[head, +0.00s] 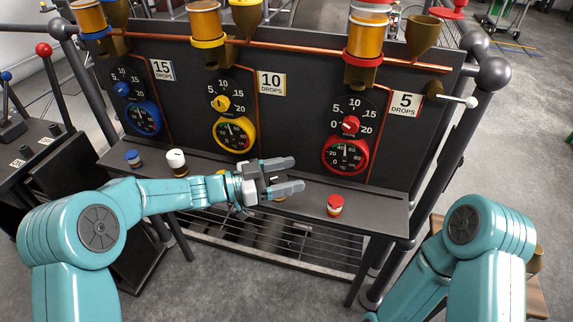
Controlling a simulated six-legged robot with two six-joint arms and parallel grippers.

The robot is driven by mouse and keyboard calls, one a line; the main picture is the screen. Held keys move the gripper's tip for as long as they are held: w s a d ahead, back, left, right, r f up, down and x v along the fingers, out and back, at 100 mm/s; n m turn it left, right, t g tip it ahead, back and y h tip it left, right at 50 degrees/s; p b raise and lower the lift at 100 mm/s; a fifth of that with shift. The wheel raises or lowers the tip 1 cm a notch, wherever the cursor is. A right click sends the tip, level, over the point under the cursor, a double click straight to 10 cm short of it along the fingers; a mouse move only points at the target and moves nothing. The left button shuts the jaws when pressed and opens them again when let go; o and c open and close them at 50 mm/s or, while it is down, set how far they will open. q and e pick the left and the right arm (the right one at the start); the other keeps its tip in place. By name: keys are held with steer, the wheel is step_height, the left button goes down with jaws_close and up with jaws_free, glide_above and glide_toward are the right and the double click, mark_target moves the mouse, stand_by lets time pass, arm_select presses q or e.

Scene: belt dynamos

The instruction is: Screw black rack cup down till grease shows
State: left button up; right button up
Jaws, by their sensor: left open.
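A rack shelf (380,206) under the dark panel carries small capped cups. A blue-capped cup (133,157) and a white-capped cup (177,161) stand at the left, and a red-capped cup (335,205) stands at the right. My left gripper (293,175) is over the middle of the shelf, fingers apart and pointing right, with nothing seen between them. No black cap shows clearly, and no grease can be made out. My right gripper is out of view.
The panel has blue (143,117), yellow (234,134) and red (345,155) gauges, with a copper pipe (300,48) and amber oilers above. A small white-tipped lever (470,102) juts out at the right. A metal grating lies below the shelf.

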arm_select(q)
step_height(320, 180, up, 20)
steer(key=p, duration=0.4)
